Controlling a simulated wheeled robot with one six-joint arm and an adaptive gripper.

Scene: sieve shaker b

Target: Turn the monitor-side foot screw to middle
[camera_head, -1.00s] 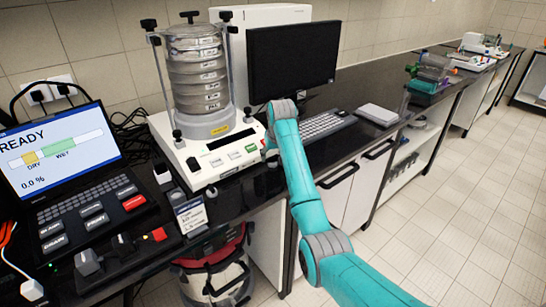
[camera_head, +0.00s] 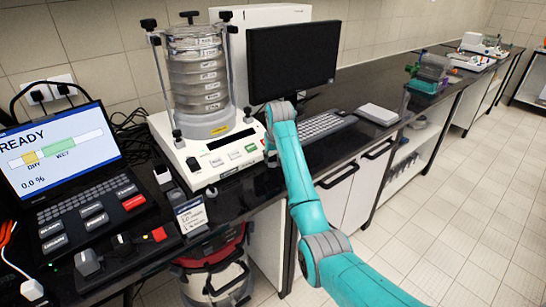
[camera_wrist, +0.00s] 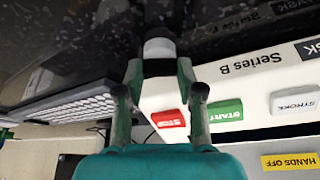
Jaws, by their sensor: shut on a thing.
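The sieve shaker (camera_head: 216,160) stands on the dark bench with its clear stacked sieves, left of the black monitor (camera_head: 291,58). In the wrist view, the pale round monitor-side foot screw (camera_wrist: 159,48) shows at the corner of the white shaker base, between my fingertips. My gripper (camera_wrist: 159,68) is shut on it. The red STOP button (camera_wrist: 168,119) and green START button (camera_wrist: 225,111) lie close by my fingers. In the head view, my arm hides the foot screw and most of my gripper. The screw's turn position cannot be read.
A keyboard (camera_head: 322,126) lies right of my arm, with a pale flat box (camera_head: 377,114) beyond it. A laptop reading READY (camera_head: 60,140) and a small label stand (camera_head: 190,214) are at the left. The bench's front edge runs beneath my arm.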

